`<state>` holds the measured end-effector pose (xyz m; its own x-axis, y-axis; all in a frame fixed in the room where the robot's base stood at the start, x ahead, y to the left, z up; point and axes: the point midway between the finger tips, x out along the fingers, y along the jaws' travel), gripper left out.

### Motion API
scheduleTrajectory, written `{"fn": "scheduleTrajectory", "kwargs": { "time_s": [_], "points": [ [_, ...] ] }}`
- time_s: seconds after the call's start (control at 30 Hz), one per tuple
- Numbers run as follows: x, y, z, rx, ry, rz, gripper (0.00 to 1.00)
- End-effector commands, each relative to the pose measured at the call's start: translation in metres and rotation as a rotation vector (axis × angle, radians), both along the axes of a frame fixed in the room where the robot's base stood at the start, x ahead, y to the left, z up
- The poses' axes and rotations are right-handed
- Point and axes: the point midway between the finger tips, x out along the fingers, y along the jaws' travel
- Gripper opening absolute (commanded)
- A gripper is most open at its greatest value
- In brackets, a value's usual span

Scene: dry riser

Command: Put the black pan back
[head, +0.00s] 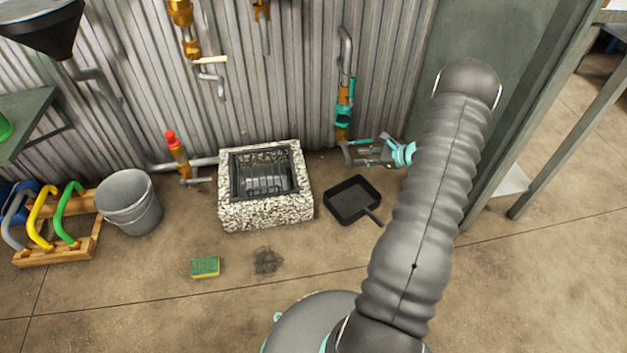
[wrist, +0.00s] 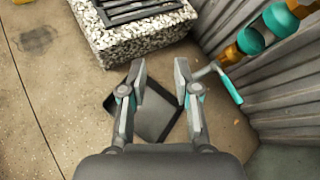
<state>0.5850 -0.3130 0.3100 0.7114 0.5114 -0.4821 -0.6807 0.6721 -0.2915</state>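The black pan (head: 351,200) is square and shallow and lies on the floor right of the stone-sided block, its handle pointing to the lower right in the head view. In the wrist view the pan (wrist: 157,117) lies beyond and between my fingers, partly covered by them; its handle is hidden there. My gripper (head: 366,157) is near the wall behind the pan in the head view. Its two fingers stand apart with nothing between them in the wrist view (wrist: 160,75). It appears above the pan, not touching it.
The stone-sided block (head: 264,214) holds a metal grate (head: 263,176). A pipe with a teal valve (head: 343,115) and lever (wrist: 228,84) is close to my gripper. A bucket (head: 130,205), a sponge (head: 205,267) and a dark smudge (head: 267,260) are left. The front floor is mostly clear.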

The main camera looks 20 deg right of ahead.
Motion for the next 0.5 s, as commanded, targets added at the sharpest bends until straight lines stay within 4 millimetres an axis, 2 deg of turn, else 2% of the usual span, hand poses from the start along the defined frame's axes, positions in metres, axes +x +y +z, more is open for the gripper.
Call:
{"fn": "scheduleTrajectory", "kwargs": {
  "time_s": [0.03, 0.23, 0.37, 0.5],
  "points": [
    [0.005, 0.017, 0.024, -0.044, -0.009, 0.065, 0.31],
    [0.003, 0.085, 0.097, -0.214, -0.031, 0.314, 0.31],
    [-0.008, 0.127, 0.140, -0.328, -0.051, 0.468, 0.31],
    [-0.027, 0.170, 0.181, -0.459, -0.076, 0.629, 0.31]
  ]
}}
